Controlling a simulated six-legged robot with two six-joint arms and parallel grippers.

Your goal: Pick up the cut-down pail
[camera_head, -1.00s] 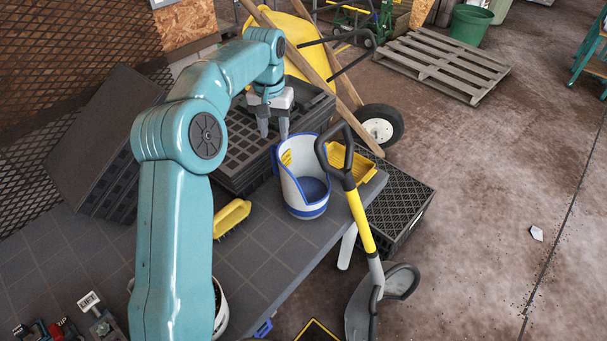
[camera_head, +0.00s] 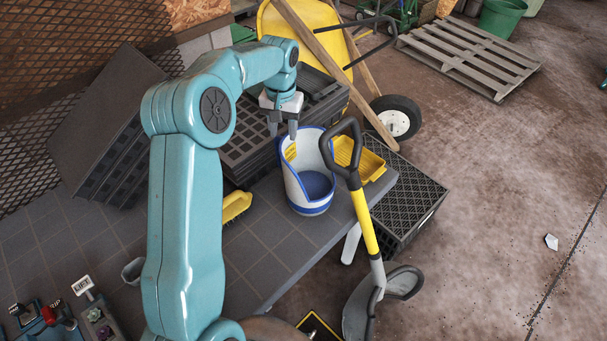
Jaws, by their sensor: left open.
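The cut-down pail (camera_head: 316,204) is white with blue bands and a blue inside, its front wall cut low and its back wall high. It stands upright on the dark tiled bench (camera_head: 268,238), near the right edge. My left gripper (camera_head: 283,134) points down, open and empty, just above and behind the pail's tall back-left rim. I cannot tell whether a fingertip touches the rim. My right gripper is not in view.
A yellow-shafted shovel (camera_head: 362,218) stands close right of the pail. A yellow tray (camera_head: 358,160) lies behind it, a yellow brush (camera_head: 236,206) to its left. Black crates (camera_head: 250,150) stand behind. Bench room in front of the pail is clear.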

